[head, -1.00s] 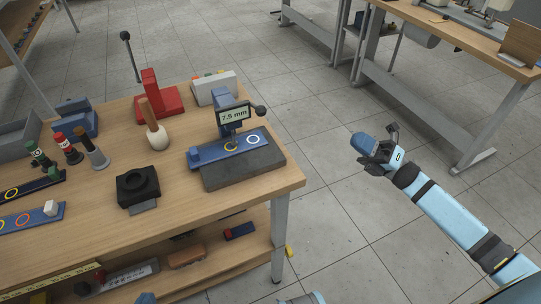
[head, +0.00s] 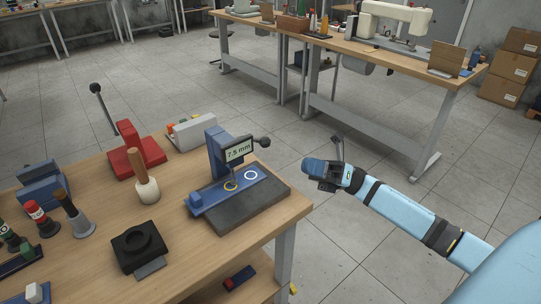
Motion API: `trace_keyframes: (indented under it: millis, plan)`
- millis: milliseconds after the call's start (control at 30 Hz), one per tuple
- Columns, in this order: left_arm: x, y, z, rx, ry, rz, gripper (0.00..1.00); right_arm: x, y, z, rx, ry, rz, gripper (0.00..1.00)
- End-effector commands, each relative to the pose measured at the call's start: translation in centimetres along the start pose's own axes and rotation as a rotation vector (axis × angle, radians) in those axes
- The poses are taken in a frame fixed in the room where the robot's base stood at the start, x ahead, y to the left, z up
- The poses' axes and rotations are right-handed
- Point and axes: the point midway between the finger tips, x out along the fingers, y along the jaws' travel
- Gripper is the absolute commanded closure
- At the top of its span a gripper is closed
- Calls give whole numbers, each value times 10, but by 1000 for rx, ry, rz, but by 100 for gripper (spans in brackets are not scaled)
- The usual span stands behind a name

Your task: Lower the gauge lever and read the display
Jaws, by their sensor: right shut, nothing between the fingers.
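The blue gauge (head: 219,152) stands at the right end of the wooden workbench, on a dark grey plate (head: 243,213). Its display (head: 239,150) reads 7.5 mm. The gauge lever, with a dark ball knob (head: 264,142), sticks out to the right of the display. A blue strip (head: 236,190) with a yellow ring and a white ring lies on the plate under the gauge. My right gripper (head: 310,166) is shut and empty, to the right of the gauge and apart from it, over the floor beyond the bench edge. My left gripper is out of view.
A mallet (head: 144,177), a red press-like tool (head: 135,148), a black block (head: 139,243) and stamp-like tools (head: 40,217) stand left of the gauge. A grey-white box (head: 192,132) stands behind it. Open floor lies right of the bench; another workbench (head: 380,63) stands at the back.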

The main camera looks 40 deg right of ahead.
Motion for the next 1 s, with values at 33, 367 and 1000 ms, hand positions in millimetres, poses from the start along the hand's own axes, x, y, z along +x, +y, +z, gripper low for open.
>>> trace_keyframes:
  millis: [33,367,1000]
  plan:
    - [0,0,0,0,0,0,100,0,0,0,0,0,0,100]
    - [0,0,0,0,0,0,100,15,0,0,0,0,3,100]
    - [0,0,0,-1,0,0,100,100,0,0,1,-1,0,100]
